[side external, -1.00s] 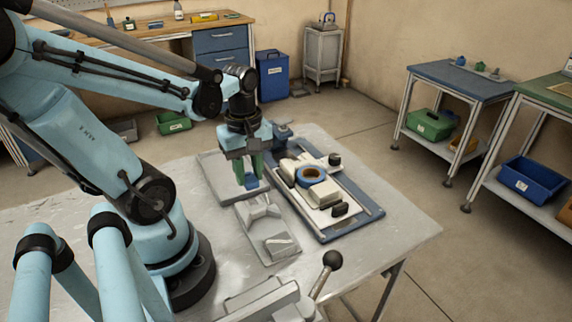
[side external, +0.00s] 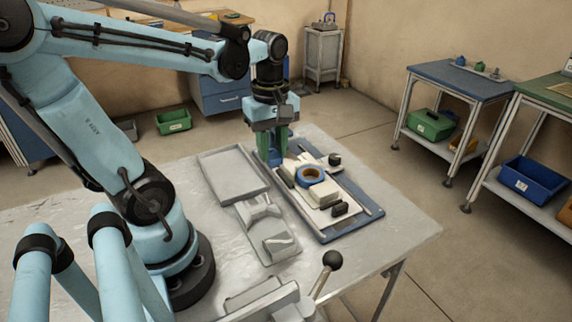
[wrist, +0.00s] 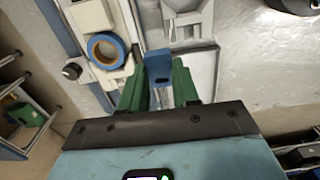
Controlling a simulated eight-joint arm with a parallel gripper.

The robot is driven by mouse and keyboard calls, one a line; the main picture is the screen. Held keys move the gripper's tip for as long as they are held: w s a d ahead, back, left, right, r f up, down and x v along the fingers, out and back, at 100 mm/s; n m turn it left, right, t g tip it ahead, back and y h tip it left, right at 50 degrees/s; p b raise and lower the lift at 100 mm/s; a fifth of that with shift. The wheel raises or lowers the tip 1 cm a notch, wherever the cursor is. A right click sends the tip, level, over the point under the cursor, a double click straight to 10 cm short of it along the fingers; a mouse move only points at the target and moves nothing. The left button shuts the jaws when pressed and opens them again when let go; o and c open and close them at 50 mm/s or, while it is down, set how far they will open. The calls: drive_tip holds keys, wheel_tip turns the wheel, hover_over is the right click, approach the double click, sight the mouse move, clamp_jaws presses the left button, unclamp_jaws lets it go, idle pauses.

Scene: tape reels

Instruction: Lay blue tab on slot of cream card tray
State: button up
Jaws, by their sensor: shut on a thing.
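My gripper (side external: 272,152) has green fingers and is shut on the blue tab (wrist: 158,66), a small block with a dark hole. In the side external view the tab (side external: 273,160) hangs below the fingertips, near the far-left end of the blue board. The cream tray-like piece (side external: 309,188) lies on that board, right of and nearer than my gripper. It carries cream blocks and a blue tape roll (side external: 310,175). The cream piece also shows left of the tab in the wrist view (wrist: 113,75). I cannot make out its slot.
The blue board (side external: 336,236) lies under the cream piece, with a black knob (side external: 334,159) standing there. An empty grey tray (side external: 232,172) and a grey fixture (side external: 267,232) lie to its left. A black ball-topped lever (side external: 332,259) rises at the front. The table's right corner is clear.

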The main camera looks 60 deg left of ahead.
drive_tip(key=w+d+r, duration=0.4)
drive_tip(key=w+r, duration=0.1)
drive_tip(key=w, duration=0.3)
drive_tip(key=shift+w+a+f, duration=0.25)
drive_tip(key=shift+a+f, duration=1.6)
drive_tip(key=shift+a, duration=0.1)
drive_tip(key=shift+w+a+f, duration=0.3)
drive_tip(key=shift+a+f, duration=1.55)
drive_tip(key=shift+a, duration=0.05)
drive_tip(key=shift+w+a+f, duration=0.25)
drive_tip(key=shift+a+f, duration=1.6)
drive_tip(key=shift+a, duration=0.1)
drive_tip(key=shift+f, duration=0.4)
drive_tip(key=shift+f, duration=0.2)
drive_tip(key=o, duration=0.9)
drive_tip(key=shift+r, duration=0.1)
